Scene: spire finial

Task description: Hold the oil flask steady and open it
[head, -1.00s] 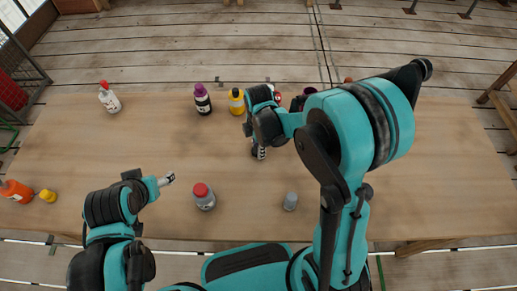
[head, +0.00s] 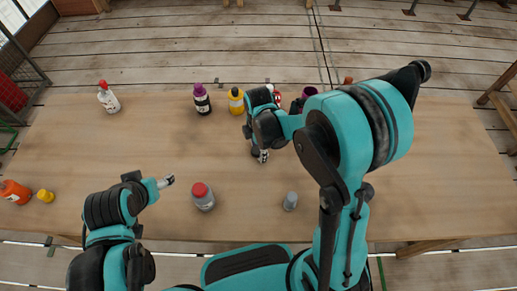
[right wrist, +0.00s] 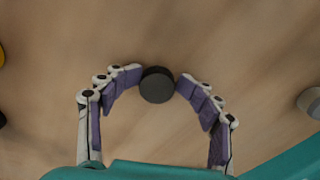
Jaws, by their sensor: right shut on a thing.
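My right gripper (head: 263,155) reaches down over the middle of the table. In the right wrist view its two curved fingers (right wrist: 158,78) close around a round, dark cap-like top (right wrist: 157,85), with the fingertips at its two sides. What lies under this top is hidden. My left gripper (head: 170,180) is above the table's front left; its fingers are too small to read. A grey bottle with a red cap (head: 203,197) stands upright to its right, apart from it. I cannot tell by label which container is the oil flask.
Purple-capped (head: 202,99) and yellow (head: 236,101) bottles stand behind my right gripper, with red and dark items partly hidden by my arm. A white red-topped bottle (head: 109,97) stands back left. Orange (head: 14,192) and yellow (head: 46,196) items sit front left; a small grey item (head: 290,201) front right.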

